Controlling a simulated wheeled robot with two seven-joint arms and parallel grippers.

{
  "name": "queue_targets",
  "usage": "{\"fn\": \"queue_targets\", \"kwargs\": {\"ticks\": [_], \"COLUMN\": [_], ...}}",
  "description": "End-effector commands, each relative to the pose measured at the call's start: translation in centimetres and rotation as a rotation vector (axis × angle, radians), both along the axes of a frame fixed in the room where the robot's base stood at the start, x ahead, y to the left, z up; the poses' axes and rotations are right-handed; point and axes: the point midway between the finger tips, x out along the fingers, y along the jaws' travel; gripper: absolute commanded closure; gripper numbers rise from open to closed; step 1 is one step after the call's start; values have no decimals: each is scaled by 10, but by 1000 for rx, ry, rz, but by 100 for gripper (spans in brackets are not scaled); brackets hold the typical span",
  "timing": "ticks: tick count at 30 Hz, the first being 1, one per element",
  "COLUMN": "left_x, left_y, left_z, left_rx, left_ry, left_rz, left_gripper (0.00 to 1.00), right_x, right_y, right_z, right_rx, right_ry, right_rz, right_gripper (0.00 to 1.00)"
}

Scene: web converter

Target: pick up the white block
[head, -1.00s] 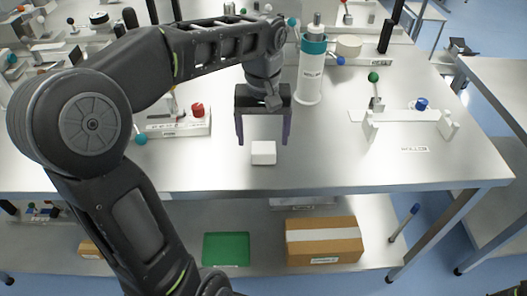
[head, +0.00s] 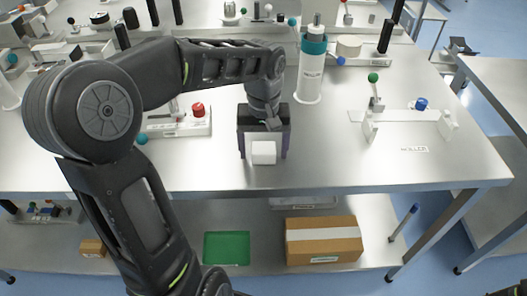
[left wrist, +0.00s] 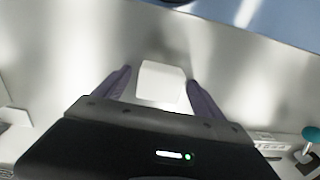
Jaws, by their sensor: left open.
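The white block (head: 263,153) sits on the metal table top near its front edge. My left gripper (head: 263,155) is lowered over it, with one finger on each side. In the left wrist view the block (left wrist: 161,83) shows between the two dark purple fingers of the gripper (left wrist: 160,82), with a gap on each side. The gripper is open and holds nothing. My right gripper is not seen clearly; only a dark part shows at the bottom right corner of the head view.
A white cylinder with a teal collar (head: 311,75) stands behind and right of the block. A fixture with a red knob (head: 198,109) is to the left. A fixture with a blue knob (head: 421,104) is to the right. The table's front edge (head: 350,188) is close.

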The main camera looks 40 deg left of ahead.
Motion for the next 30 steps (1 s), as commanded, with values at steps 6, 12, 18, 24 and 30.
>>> {"fn": "queue_targets", "kwargs": {"ticks": [6, 12, 18, 24, 30], "left_x": [0, 0, 0, 0, 0], "left_y": [0, 0, 0, 0, 0], "left_z": [0, 0, 0, 0, 0], "left_rx": [0, 0, 0, 0, 0], "left_ry": [0, 0, 0, 0, 0], "left_rz": [0, 0, 0, 0, 0], "left_gripper": [20, 28, 45, 61, 77], "right_x": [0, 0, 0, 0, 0], "right_y": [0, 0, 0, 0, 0], "right_z": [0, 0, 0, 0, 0], "right_rx": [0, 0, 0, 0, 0], "right_ry": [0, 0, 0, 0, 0], "right_rz": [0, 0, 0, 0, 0], "right_gripper": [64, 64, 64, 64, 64]}}
